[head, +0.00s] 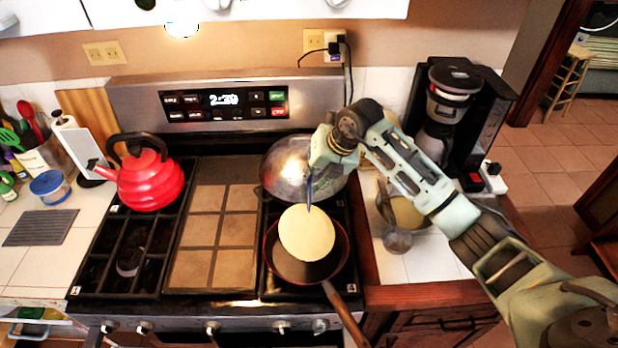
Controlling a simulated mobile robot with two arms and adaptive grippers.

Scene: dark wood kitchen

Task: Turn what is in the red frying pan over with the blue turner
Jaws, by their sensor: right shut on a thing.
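The red frying pan (282,265) sits on the front right burner of the stove, its wooden handle pointing to the front right. A round, pale, flat pancake (307,233) shows over the far part of the pan, partly overlapping its rim; I cannot tell whether it touches the pan's floor. My right gripper (319,172) is above and behind the pan, shut on the blue turner (309,190). The turner points down to the pancake's far edge. Most of the turner is hidden by the gripper or too thin to make out. My left gripper is not in view.
A silver domed pot (285,170) stands behind the pan, close to my right gripper. A red kettle (150,180) is on the back left burner. A coffee maker (455,120) and glassware (397,238) stand on the right counter. The griddle (215,230) is bare.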

